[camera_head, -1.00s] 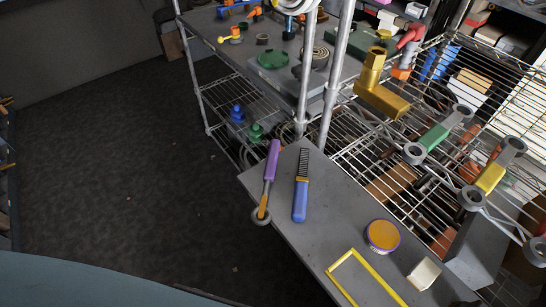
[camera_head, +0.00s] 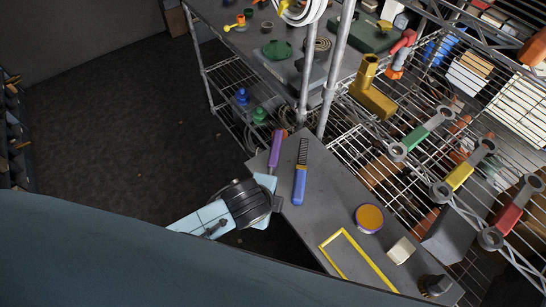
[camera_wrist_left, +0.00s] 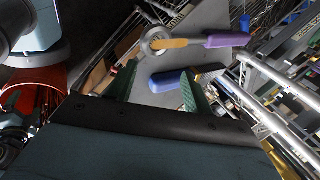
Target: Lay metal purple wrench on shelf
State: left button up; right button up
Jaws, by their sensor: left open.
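The purple wrench (camera_head: 275,147) has a purple handle, an orange-yellow middle and a grey ring end. It lies near the left edge of a grey board (camera_head: 335,207). My left gripper (camera_head: 272,190) is at that edge, and its arm hides the ring end in the head view. In the left wrist view the whole wrench (camera_wrist_left: 210,41) shows beyond the open green fingers of my left gripper (camera_wrist_left: 158,88), with nothing held. A wire shelf (camera_head: 345,150) stands right of the board. My right gripper is not in view.
A blue-handled file (camera_head: 300,184) lies close beside the wrench. A round orange-topped tin (camera_head: 369,218), a yellow frame (camera_head: 352,252) and a pale block (camera_head: 401,250) lie on the board. Green (camera_head: 422,135), yellow (camera_head: 462,173) and red (camera_head: 510,212) wrenches sit at the wire shelf. Metal posts rise behind the board.

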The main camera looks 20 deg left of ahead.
pick_arm(q)
notch_tip(320, 180, up, 3)
jog(key=w+d+m+t, duration=0.1)
jog(key=w+m, duration=0.1)
jog(key=m, duration=0.5)
jog(key=m+t+y+p, duration=0.1)
jog(key=m+t+y, duration=0.1)
jog(key=m, duration=0.8)
send_near(273, 161)
jog(key=x, duration=0.4)
jog(key=shift+w, duration=0.1)
jog(key=shift+x, duration=2.65)
jog(key=shift+a, duration=0.1)
grip_shut()
